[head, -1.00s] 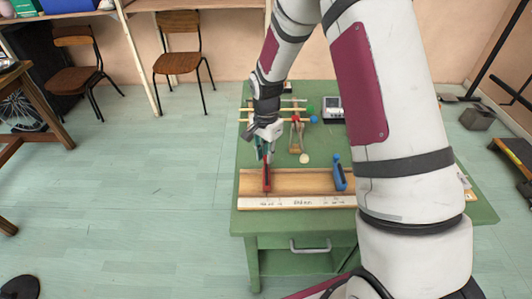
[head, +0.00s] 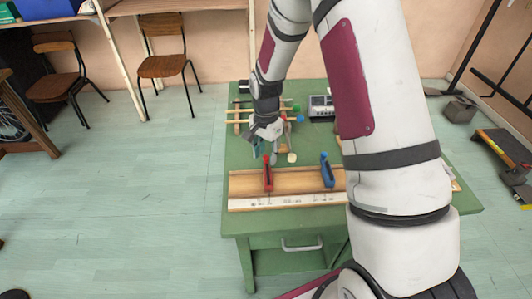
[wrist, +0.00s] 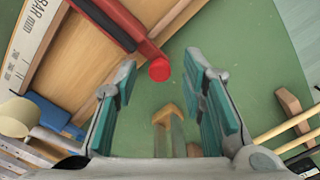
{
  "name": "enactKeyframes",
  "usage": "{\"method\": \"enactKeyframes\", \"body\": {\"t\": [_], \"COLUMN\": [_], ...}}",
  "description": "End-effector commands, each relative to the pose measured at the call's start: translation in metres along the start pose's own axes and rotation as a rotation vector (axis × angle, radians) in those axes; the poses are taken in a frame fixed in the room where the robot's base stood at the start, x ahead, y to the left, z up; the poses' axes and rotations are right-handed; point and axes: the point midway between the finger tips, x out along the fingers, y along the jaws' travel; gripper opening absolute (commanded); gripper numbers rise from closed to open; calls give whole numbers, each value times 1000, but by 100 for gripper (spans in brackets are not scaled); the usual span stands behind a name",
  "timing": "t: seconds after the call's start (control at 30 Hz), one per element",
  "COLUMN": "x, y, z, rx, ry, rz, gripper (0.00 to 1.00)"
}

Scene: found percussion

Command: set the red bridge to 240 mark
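The red bridge (head: 268,175) stands across the wooden board (head: 300,181) near its left end. In the wrist view its round red end (wrist: 159,69) lies just beyond and between my fingertips. A white scale strip (head: 285,202) runs along the board's front edge; its marks are too small to read in the head view, and the wrist view shows only part of it (wrist: 35,40). My gripper (head: 265,150) is open and empty, just behind the red bridge. In the wrist view the teal finger pads (wrist: 165,95) are apart with nothing between them.
A blue bridge (head: 327,170) stands on the board to the right. Behind the board on the green table (head: 236,150) are mallets with coloured heads (head: 297,107), a pale round piece (head: 292,158) and a grey device (head: 321,107).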

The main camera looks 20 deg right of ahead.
Motion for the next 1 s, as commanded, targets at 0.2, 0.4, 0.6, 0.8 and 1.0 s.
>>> {"method": "enactKeyframes", "body": {"t": [0.2,0.4,0.6,0.8,1.0], "x": [-28,-69,-102,-117,-119], "y": [-1,-1,-1,0,0], "z": [-1,-1,-1,0,0], "rx": [0,-1,1,0,0], "ry": [4,4,2,1,0], "rz": [-5,-6,-3,-2,-1], "gripper": [38,38,38,38,38]}}
